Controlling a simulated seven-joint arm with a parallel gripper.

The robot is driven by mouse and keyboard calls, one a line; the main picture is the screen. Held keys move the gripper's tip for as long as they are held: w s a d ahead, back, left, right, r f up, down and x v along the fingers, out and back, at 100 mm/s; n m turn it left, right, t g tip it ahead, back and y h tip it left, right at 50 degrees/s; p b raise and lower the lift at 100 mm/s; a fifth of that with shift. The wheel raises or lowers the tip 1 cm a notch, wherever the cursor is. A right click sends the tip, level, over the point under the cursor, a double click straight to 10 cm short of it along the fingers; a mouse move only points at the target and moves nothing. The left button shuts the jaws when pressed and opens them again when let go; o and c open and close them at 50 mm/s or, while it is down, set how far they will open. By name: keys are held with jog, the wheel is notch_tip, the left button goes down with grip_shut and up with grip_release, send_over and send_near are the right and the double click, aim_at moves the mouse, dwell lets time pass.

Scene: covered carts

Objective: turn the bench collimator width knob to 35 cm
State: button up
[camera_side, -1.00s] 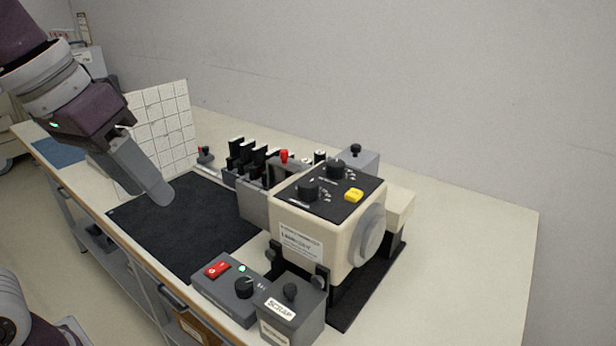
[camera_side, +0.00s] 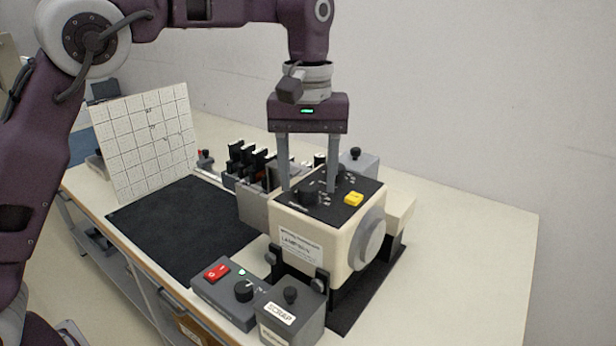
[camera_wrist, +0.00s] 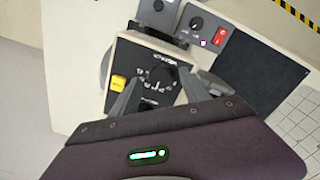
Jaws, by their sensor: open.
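The bench collimator is a cream box (camera_side: 310,238) with a black top panel, which also shows in the wrist view (camera_wrist: 130,60). A black front knob (camera_side: 307,198) and a second black knob (camera_side: 340,171) stand on the panel beside a yellow button (camera_side: 354,199). Their labels are too small to read, so I cannot tell which is the width knob. My gripper (camera_side: 309,189) points down over the panel, open and empty. Its fingers appear either side of the front knob, which also shows between them in the wrist view (camera_wrist: 161,70). The right finger partly hides the second knob.
A grey control box (camera_side: 229,293) with a red switch and knob, and a grey scrap box (camera_side: 291,312), stand in front. A rack of dark plates (camera_side: 248,162) is behind left. A black mat (camera_side: 185,228) lies clear at left, beside a white grid board (camera_side: 145,140).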

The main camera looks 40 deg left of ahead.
jog(key=shift+f, duration=0.4)
jog(key=shift+c, duration=0.4)
grip_shut()
jog(key=m, duration=0.5)
jog(key=shift+r, duration=0.1)
jog(key=shift+m, duration=2.4)
